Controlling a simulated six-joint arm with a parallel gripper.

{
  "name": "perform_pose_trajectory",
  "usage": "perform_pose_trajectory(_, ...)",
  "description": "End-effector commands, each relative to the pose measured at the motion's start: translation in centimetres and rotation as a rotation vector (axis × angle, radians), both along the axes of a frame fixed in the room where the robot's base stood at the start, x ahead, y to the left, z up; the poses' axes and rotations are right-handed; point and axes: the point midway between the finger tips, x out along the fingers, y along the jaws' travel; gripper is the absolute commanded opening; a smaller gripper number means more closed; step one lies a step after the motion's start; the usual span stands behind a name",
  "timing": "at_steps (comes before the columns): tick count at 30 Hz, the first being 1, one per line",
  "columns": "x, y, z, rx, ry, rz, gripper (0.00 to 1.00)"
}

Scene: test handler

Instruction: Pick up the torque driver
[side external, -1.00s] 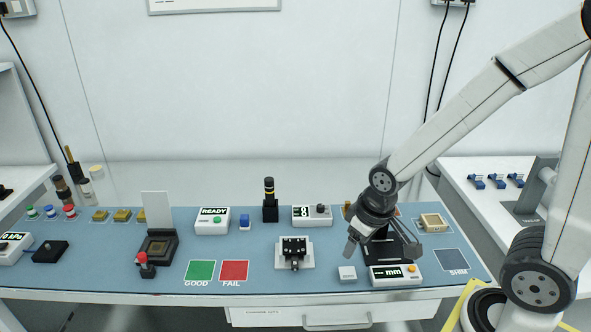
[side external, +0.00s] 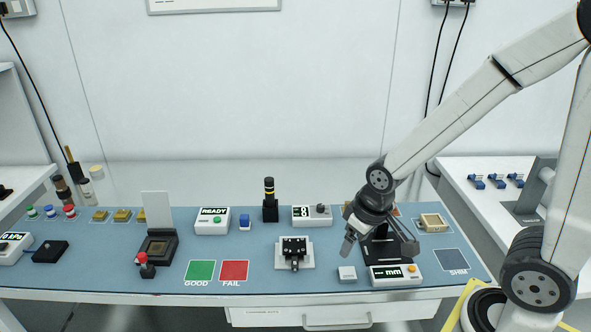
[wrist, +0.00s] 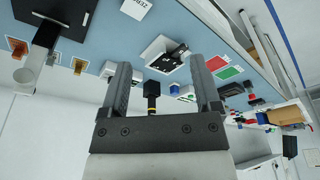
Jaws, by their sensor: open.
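The likely torque driver (side external: 269,187) is a small upright black cylinder with yellow bands. It stands in a black block-like holder (side external: 270,213) at the back middle of the blue mat. My gripper (side external: 379,246) is open, well to the right of the driver, in front of a black stand. In the wrist view the driver (wrist: 152,88) shows in the gap between the open fingers (wrist: 160,65), beyond them and not touched. No object is held between the fingers.
A digital readout box (side external: 312,216) stands between the driver and my gripper. A white fixture with a black clamp (side external: 294,262) is in front. A READY box (side external: 212,221) and a blue block (side external: 244,222) are left of the driver. An mm gauge (side external: 396,276) is below my gripper.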

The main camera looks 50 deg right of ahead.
Motion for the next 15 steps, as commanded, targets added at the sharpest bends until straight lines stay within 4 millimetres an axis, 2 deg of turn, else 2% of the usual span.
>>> perform_pose_trajectory(5, 2.4, -0.2, 0.4, -0.001, 0.005, -0.001, 0.81)
perform_pose_trajectory(8, 4.5, -0.4, 0.8, -0.001, 0.010, -0.002, 0.81)
perform_pose_trajectory(15, 10.8, -1.3, 1.6, -0.003, 0.023, -0.004, 0.81)
